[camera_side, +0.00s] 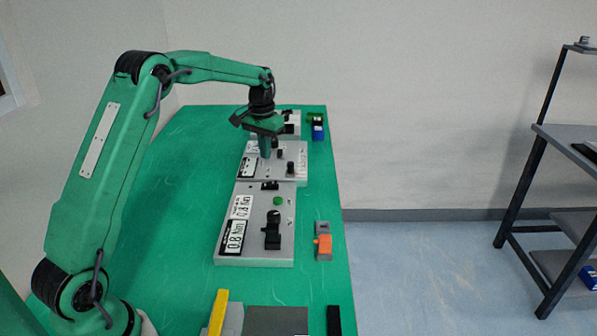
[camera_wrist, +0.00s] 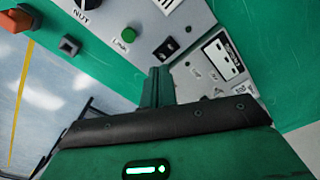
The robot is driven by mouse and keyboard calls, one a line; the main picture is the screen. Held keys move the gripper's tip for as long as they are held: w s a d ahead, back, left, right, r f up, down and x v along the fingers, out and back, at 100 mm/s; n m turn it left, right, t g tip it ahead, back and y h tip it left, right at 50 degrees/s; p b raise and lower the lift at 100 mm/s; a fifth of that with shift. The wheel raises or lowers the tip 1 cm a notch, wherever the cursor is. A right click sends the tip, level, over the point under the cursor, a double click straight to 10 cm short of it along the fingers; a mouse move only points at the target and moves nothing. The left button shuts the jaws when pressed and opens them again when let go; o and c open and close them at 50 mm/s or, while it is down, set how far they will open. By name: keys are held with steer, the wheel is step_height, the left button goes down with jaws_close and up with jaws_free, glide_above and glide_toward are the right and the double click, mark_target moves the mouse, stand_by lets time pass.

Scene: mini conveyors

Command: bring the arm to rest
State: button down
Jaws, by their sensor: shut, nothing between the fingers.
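My gripper (camera_side: 265,152) hangs from my green arm, pointing down over the middle grey control panel (camera_side: 299,172) in the side view. In the wrist view the green fingers of my gripper (camera_wrist: 158,78) are together with nothing between them. They appear in front of two neighbouring grey panels, near a black rocker switch (camera_wrist: 167,49) and a green button (camera_wrist: 129,33). Whether the fingertips touch a panel I cannot tell.
A nearer grey panel (camera_side: 285,235) and a far panel (camera_side: 291,116) line the green table (camera_side: 180,200). An orange-and-grey block (camera_side: 323,243) and a blue-and-green item (camera_side: 317,128) sit near the right edge. A yellow bar (camera_side: 218,312) is in front. The table's left side is clear.

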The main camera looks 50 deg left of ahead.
steer(key=s+d+r+m+t, duration=0.1)
steer(key=s+d+r+t, duration=0.2)
steer(key=s+d+r, duration=1)
steer(key=s+d+f+m+t, duration=0.1)
steer(key=s+d, duration=0.1)
steer(key=s, duration=0.7)
steer(key=s+d+f+t, duration=0.1)
steer(key=s+d+f, duration=0.1)
steer(key=s, duration=0.7)
steer(key=shift+d+m, duration=0.4)
steer(key=shift+d, duration=0.4)
